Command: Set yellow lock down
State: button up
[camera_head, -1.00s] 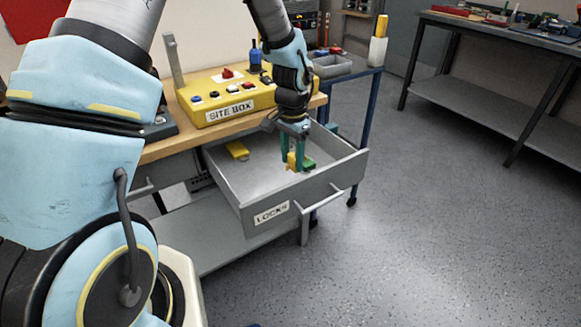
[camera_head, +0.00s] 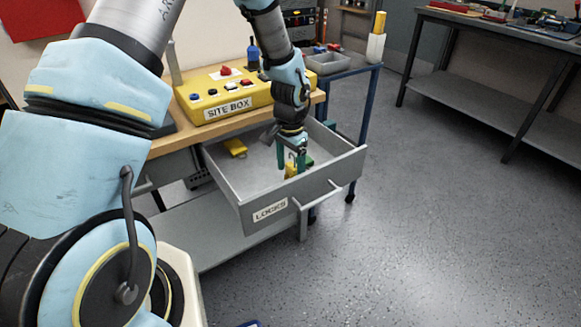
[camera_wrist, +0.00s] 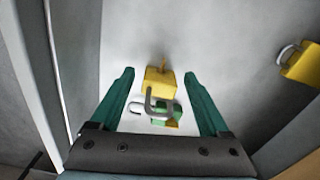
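A yellow lock (camera_wrist: 160,82) with a grey shackle is in the open grey drawer (camera_head: 268,210) labelled LOCKS. My gripper (camera_head: 291,168) reaches down into the drawer over it. In the wrist view the green fingers (camera_wrist: 159,78) stand apart on either side of this lock, with a visible gap on each side. A second yellow lock (camera_head: 235,147) lies apart, near the drawer's back left.
The drawer walls rise around my gripper. Behind it, the yellow SITE BOX (camera_head: 225,95) with buttons stands on the wooden bench. A blue-framed cart with a grey bin (camera_head: 328,63) is behind right. The drawer floor has bare space on the left.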

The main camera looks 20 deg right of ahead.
aim_at(290, 166)
notch_tip(290, 166, up, 12)
jog(key=b, duration=0.1)
jog(key=shift+r, duration=0.15)
dwell(0.5)
jog(key=s+a+r+n, duration=0.2)
jog(key=a+n, duration=0.4)
jog(key=a, duration=0.9)
jog(key=s+a+r+n+t+p, duration=0.1)
jog(key=a+n, duration=0.5)
jog(key=a, duration=1)
notch_tip(290, 166, up, 2)
jog(key=shift+s+r+n+t, duration=0.15)
jog(key=shift+s+n+t, duration=0.15)
jog(key=shift+s, duration=0.25)
